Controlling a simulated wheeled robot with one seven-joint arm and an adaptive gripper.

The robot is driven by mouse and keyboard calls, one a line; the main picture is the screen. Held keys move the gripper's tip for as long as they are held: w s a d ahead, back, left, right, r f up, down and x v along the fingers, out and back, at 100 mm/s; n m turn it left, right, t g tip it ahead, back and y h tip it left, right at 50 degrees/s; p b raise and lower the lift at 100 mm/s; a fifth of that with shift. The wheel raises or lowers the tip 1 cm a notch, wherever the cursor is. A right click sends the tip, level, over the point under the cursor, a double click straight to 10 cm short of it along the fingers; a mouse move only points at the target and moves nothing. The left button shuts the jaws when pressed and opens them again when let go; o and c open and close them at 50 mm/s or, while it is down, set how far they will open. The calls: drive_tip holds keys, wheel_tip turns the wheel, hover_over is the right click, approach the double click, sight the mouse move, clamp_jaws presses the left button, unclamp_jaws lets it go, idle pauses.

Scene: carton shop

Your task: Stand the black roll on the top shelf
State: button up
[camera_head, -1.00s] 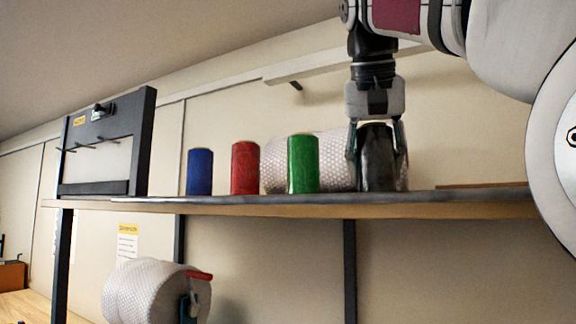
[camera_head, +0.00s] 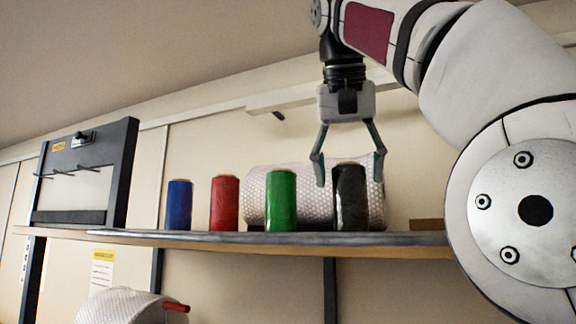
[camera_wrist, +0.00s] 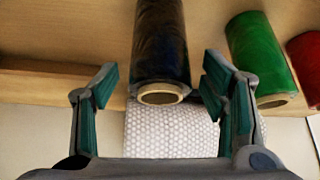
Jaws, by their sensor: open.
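The black roll (camera_head: 350,199) stands upright on the top shelf (camera_head: 250,243), at the right end of a row of rolls. My gripper (camera_head: 349,172) is open above it, with its fingers spread wide and apart from the roll. In the wrist view the black roll (camera_wrist: 160,50) lies beyond and between the open fingers (camera_wrist: 157,85), its pale core end facing the camera. No finger touches it there.
The green roll (camera_head: 281,201), red roll (camera_head: 224,203) and blue roll (camera_head: 179,205) stand to the left on the shelf. A large bubble-wrap roll (camera_head: 308,179) lies behind. A dark frame (camera_head: 119,180) stands at the shelf's left end. Another bubble-wrap roll (camera_head: 120,306) is below.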

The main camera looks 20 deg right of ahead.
drive_tip(key=shift+p+v, duration=0.4)
drive_tip(key=shift+v, duration=0.5)
drive_tip(key=shift+s, duration=0.1)
